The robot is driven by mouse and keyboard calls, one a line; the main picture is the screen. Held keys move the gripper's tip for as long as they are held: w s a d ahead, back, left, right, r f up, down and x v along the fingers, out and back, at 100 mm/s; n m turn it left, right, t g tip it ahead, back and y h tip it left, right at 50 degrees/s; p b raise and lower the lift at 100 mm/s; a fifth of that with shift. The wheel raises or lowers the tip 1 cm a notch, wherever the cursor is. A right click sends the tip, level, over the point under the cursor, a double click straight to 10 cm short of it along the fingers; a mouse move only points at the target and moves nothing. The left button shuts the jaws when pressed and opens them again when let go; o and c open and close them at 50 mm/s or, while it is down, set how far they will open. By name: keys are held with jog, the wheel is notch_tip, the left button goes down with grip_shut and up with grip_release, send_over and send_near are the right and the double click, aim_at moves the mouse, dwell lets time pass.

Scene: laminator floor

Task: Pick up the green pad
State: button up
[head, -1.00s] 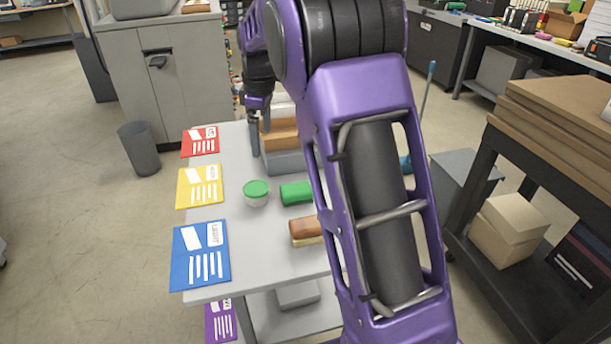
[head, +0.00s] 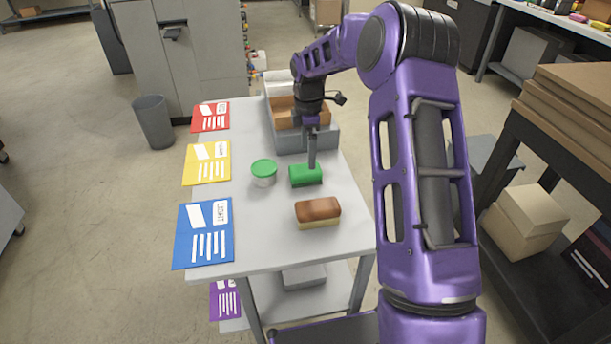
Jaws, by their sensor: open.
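The green pad (head: 305,176) is a small green block lying on the grey table (head: 262,236), near its middle. My gripper (head: 312,163) points down from above, with its finger at the pad's upper back edge. Only one finger shows clearly, so the gap between the fingers is hidden from this side. I cannot tell whether the finger touches the pad or stands just behind it. The pad rests flat on the table.
A tub with a green lid (head: 264,172) stands just left of the pad. A brown and tan block (head: 318,212) lies in front. A grey bin (head: 322,133) with a brown box stands behind. Red, yellow and blue cards (head: 206,232) line the left edge.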

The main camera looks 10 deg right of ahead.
aim_at(305, 169)
jog(key=shift+s+a+f, duration=0.1)
jog(key=shift+a+f, duration=0.15)
jog(key=shift+f, duration=1.5)
jog(key=shift+a+f, duration=0.2)
jog(key=shift+f, duration=1.5)
jog(key=c, duration=1.3)
jog(key=shift+o, duration=0.2)
notch_tip(305, 169, up, 10)
jog(key=shift+r, duration=0.1)
